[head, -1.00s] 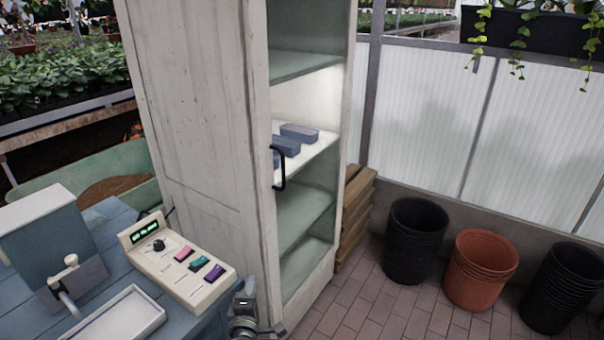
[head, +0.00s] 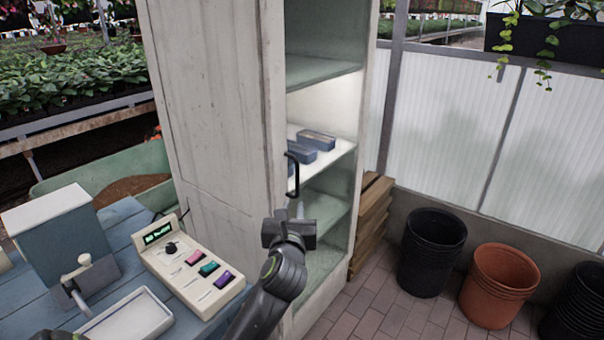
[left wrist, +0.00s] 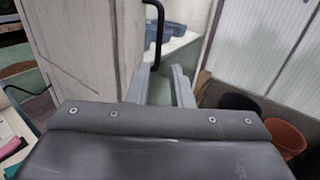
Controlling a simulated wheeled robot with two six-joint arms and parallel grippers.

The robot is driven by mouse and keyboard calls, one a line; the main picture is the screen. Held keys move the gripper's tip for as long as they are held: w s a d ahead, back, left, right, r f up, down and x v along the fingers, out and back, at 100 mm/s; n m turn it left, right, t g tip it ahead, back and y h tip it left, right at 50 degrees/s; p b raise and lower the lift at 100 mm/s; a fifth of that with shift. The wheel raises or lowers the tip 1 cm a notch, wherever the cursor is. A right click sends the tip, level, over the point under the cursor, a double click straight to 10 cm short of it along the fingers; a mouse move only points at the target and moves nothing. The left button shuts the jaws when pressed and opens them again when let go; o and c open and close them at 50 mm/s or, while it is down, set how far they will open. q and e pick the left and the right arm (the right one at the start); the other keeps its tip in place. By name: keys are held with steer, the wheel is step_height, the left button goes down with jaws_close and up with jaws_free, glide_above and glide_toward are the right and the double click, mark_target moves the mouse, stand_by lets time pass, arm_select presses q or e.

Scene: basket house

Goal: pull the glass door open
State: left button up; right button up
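The tall pale cabinet (head: 215,120) has shelves showing through its front. The glass itself is hard to make out. A black bar handle (head: 292,175) stands upright near the left edge of that front; it also shows in the left wrist view (left wrist: 154,30). My left gripper (head: 291,209) is just below the handle in the head view. In the left wrist view its two fingers (left wrist: 161,85) are apart with nothing between them, and the handle is beyond their tips, apart from them. My right gripper is not in view.
Blue boxes (head: 317,140) sit on a lit shelf. A blue table (head: 35,285) at left holds a control box (head: 190,265) near my left arm. Brick floor lies in front.

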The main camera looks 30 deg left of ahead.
mark_target(297, 178)
arm_select(q)
steer(key=p+x, duration=0.1)
steer(key=x, duration=1.6)
jaws_close()
steer(key=shift+f, duration=0.1)
